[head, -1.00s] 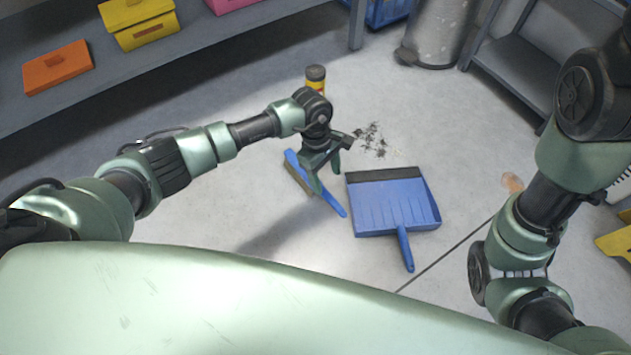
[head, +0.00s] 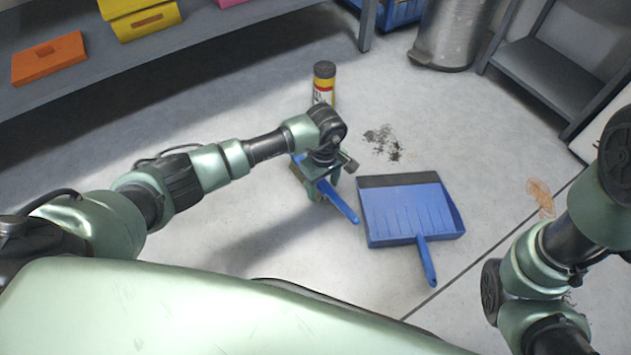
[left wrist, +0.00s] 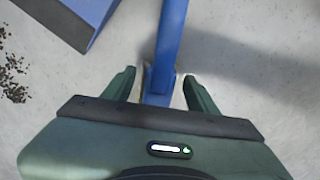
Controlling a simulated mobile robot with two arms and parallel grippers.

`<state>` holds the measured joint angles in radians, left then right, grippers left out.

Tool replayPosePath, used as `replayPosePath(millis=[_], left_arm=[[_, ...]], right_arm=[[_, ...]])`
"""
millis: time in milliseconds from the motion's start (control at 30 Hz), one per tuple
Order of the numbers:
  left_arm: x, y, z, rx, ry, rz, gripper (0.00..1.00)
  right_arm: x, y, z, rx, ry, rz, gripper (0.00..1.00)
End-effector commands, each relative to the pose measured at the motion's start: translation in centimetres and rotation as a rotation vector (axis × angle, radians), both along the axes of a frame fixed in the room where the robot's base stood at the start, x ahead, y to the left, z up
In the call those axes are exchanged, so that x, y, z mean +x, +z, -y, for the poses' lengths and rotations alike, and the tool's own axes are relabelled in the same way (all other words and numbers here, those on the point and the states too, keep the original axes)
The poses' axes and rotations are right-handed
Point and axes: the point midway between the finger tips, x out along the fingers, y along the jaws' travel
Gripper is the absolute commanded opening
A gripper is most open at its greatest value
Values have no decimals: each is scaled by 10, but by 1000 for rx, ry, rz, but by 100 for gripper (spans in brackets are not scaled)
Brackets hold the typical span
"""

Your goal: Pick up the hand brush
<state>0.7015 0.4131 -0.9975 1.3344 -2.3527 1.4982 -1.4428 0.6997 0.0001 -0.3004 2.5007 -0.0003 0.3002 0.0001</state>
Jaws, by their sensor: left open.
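The hand brush lies on the floor; its blue handle (head: 338,201) sticks out below my left gripper in the head view, and its bristle end is mostly hidden by the gripper. My left gripper (head: 325,193) points down over the brush, open. In the left wrist view the blue handle of the brush (left wrist: 170,40) runs between the two open fingers (left wrist: 157,88), with a gap on each side. My right arm shows at the right of the head view, but its gripper is out of view.
A blue dustpan (head: 410,208) lies right of the brush, its corner also in the left wrist view (left wrist: 88,12). Dark debris (head: 383,140) lies behind it. A yellow-and-black canister (head: 324,85) stands just behind my left gripper. A shelf (head: 215,32) and metal bin (head: 447,35) stand farther back.

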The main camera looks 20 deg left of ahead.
Motion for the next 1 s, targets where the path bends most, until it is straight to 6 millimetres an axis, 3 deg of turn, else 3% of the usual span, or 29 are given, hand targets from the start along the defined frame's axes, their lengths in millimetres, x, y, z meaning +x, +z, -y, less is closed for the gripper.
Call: replayPosePath(millis=[167,400,767,1000], left_arm=[[0,1,0,-1,0,1,58],[0,1,0,-1,0,0,0],[1,4,1,-2,0,1,0],[1,31,1,-2,-1,3,0]], right_arm=[[0,1,0,0,0,0,81],[0,1,0,-1,0,1,81],[0,3,0,-1,0,0,81],[0,23,0,-1,0,0,81]])
